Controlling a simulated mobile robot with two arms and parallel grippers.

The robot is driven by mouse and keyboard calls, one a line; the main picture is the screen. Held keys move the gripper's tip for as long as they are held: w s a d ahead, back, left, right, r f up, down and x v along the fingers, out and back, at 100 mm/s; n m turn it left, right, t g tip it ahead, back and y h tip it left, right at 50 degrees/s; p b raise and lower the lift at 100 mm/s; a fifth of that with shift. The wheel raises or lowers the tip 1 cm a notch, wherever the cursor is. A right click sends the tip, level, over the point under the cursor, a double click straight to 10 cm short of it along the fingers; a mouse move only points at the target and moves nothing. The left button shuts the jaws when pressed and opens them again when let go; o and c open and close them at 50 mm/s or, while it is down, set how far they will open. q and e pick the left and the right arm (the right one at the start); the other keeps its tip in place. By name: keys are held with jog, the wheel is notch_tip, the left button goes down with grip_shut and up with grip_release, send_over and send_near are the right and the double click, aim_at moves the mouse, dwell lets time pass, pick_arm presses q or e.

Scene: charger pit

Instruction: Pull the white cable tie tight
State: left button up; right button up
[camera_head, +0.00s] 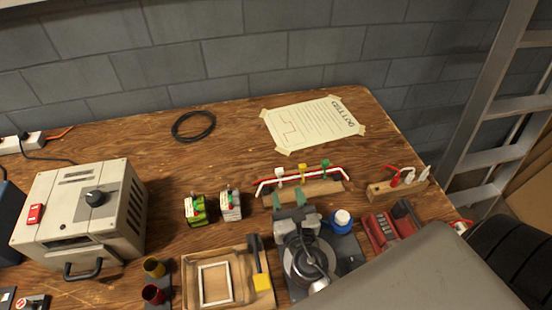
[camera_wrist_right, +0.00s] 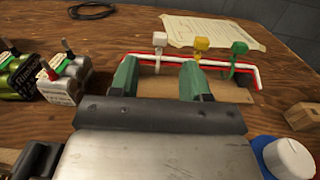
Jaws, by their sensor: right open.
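The white cable tie (camera_head: 279,173) is wrapped around a red and white cable bundle (camera_head: 258,188) on a wooden block (camera_head: 316,189). In the right wrist view the white tie's head (camera_wrist_right: 159,39) stands above the bundle, with the tie below it at the cables. A yellow tie (camera_head: 303,170) and a green tie (camera_head: 325,164) sit to its right on the same bundle. My right gripper (camera_head: 293,197) is open just in front of the block. Its green fingers (camera_wrist_right: 158,75) are spread on either side of the white tie's line, apart from its head. My left gripper is not in view.
Two small battery-like units (camera_head: 195,208) stand left of the block. A wooden tray (camera_head: 190,290) is at front left, a blue jar with a white cap (camera_head: 342,218) at right. A smaller wooden block (camera_head: 380,190) holds pliers-like tools. The table behind the bundle is fairly clear.

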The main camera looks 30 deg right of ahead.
aim_at(280, 174)
jog(key=p+x, duration=0.1)
jog(key=x, duration=0.7)
jog(key=shift+w+d+r+p, duration=0.1)
jog(key=shift+w+p, duration=0.15)
jog(key=shift+p, duration=0.15)
jog(key=shift+x, duration=0.8)
jog(key=shift+c, duration=0.2)
grip_shut()
